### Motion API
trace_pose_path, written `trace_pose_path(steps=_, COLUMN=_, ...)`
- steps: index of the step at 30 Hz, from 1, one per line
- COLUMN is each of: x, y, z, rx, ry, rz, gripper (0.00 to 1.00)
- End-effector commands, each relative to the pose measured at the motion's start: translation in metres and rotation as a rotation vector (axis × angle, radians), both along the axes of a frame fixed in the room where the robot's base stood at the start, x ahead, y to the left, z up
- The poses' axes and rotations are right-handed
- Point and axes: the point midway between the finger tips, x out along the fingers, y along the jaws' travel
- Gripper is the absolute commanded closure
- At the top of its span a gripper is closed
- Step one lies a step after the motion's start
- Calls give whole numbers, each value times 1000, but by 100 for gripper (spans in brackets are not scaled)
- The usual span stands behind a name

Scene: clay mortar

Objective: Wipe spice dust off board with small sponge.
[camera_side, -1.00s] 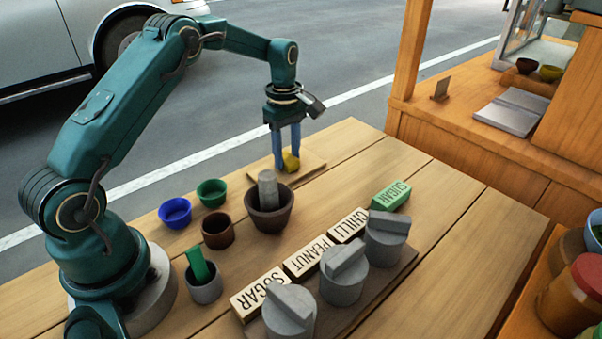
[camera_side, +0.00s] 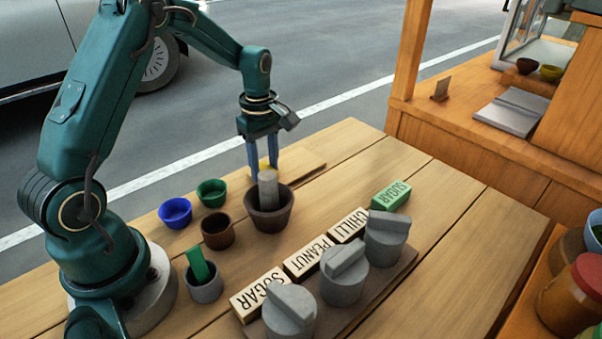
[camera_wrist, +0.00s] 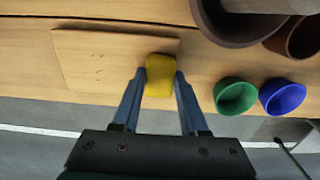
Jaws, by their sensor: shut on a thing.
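My gripper (camera_side: 264,158) is shut on a small yellow sponge (camera_wrist: 160,75), with one blue finger on each side of it. In the side view the sponge (camera_side: 264,163) shows only partly between the fingers, behind the mortar. The sponge is at one end of the thin wooden board (camera_wrist: 110,45), the end nearer the bowls. Whether it presses on the board is hard to tell. A few small brown specks of dust (camera_wrist: 98,70) show on the board, away from the sponge. The board (camera_side: 300,163) lies at the far edge of the table.
A brown mortar (camera_side: 270,216) with a grey pestle (camera_side: 267,188) stands close in front of my gripper. Green (camera_side: 211,193), blue (camera_side: 175,212) and brown (camera_side: 217,230) bowls stand to its left. Labelled blocks and grey lidded jars (camera_side: 344,270) stand nearer the camera. The table's right side is clear.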

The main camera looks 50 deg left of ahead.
Motion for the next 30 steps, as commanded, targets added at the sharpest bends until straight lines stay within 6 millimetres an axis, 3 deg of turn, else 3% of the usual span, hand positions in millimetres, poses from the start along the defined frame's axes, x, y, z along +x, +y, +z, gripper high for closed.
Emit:
trace_pose_path(steps=8, x=-2, y=-1, z=1, rx=-3, ry=10, rz=-1, gripper=100)
trace_pose_path(steps=24, x=1, y=0, z=53, rx=0, ry=-1, rz=0, gripper=100)
trace_pose_path(steps=30, x=0, y=0, z=60, rx=-1, ry=0, rz=0, gripper=100)
